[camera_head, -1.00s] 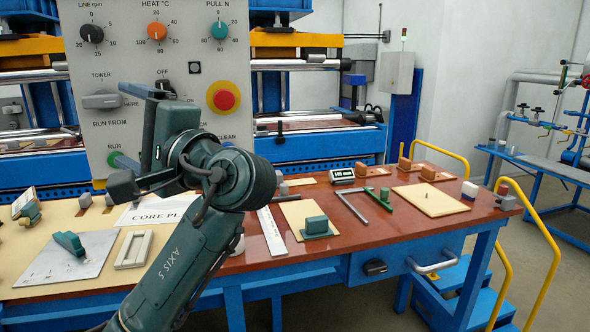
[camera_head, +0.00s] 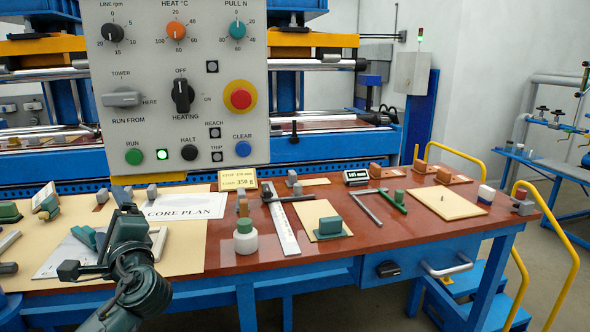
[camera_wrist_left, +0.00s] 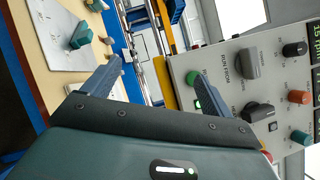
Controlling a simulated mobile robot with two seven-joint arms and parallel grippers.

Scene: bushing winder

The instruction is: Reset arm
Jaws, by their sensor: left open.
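My left gripper (camera_head: 100,238) is low over the left part of the bench in the head view, well below the control panel (camera_head: 180,75). Its jaws are apart and nothing shows between them. In the left wrist view the two fingers of this gripper (camera_wrist_left: 158,75) stand wide apart, with the bench to the left and the panel to the right. My left arm comes up from the bottom edge and hides part of the bench. My right gripper is not in view.
A red stop button (camera_head: 240,98) sticks out of the panel. Yellow rails (camera_head: 548,235) flank blue steps at right.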

